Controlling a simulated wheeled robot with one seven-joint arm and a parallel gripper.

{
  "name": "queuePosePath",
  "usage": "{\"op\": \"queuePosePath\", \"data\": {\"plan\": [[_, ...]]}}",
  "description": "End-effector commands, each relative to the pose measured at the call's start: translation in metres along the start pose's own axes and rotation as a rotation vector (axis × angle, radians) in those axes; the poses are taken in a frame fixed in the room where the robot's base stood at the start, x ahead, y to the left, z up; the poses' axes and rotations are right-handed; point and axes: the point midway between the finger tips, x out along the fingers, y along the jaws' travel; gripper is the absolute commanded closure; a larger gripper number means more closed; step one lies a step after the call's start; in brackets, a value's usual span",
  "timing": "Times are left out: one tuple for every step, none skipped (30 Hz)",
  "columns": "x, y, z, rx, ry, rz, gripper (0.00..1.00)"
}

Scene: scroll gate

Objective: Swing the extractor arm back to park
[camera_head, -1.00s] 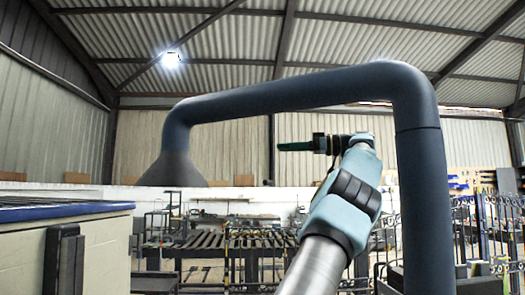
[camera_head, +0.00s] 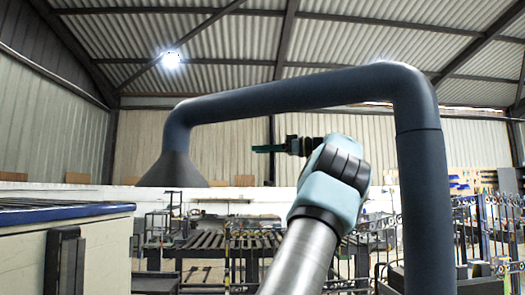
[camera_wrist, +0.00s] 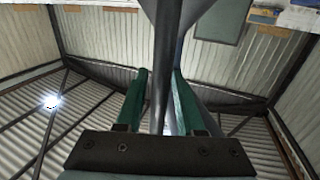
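The extractor arm is a thick dark blue-grey duct (camera_head: 300,96). It rises as a post at the right, bends and runs left to a cone-shaped hood (camera_head: 174,168) hanging at its left end. My gripper (camera_head: 256,148) is below the horizontal duct, pointing left toward the hood, with a gap between them in the head view. In the wrist view, the green fingers of my gripper (camera_wrist: 162,82) stand apart. Part of the extractor (camera_wrist: 172,28) shows between and beyond them; I cannot tell its exact distance. No contact is visible.
A cream cabinet (camera_head: 100,245) with a blue-edged top stands at the near left. A dark slatted bench (camera_head: 205,244) lies beyond, and metal railings (camera_head: 490,235) stand at the right. The air between my gripper and the hood looks clear.

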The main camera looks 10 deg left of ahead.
Motion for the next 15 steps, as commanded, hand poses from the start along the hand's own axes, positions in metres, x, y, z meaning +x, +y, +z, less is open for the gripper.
{"op": "queuePosePath", "data": {"plan": [[-0.0001,0.0,0.0,0.0,0.0,0.0,0.7],[-0.0001,0.0,0.0,0.0,0.0,0.0,0.73],[-0.0001,0.0,0.0,0.0,0.0,0.0,0.77],[-0.0001,0.0001,0.0001,0.0,0.0,0.0,0.81],[-0.0001,0.0,0.0001,0.0,0.0,0.0,0.84],[-0.0001,0.0,0.0,0.0,0.0,0.0,0.89],[-0.0001,0.0001,0.0001,0.0,0.0,0.0,0.92],[-0.0001,0.0001,0.0001,0.0,0.0,0.0,0.95],[-0.0001,0.0001,0.0001,0.0,0.0,0.0,1.0],[-0.0001,0.0001,0.0001,0.0,0.0,0.0,1.0],[-0.0002,0.0001,0.0001,0.0,0.0,0.0,1.0],[-0.0002,0.0001,0.0001,0.0,0.0,0.0,1.0],[-0.0002,0.0001,0.0001,0.0,0.0,0.0,1.0],[-0.0002,0.0001,0.0001,0.0,0.0,0.0,1.0],[-0.0002,0.0001,0.0001,0.0,0.0,0.0,1.0]]}}
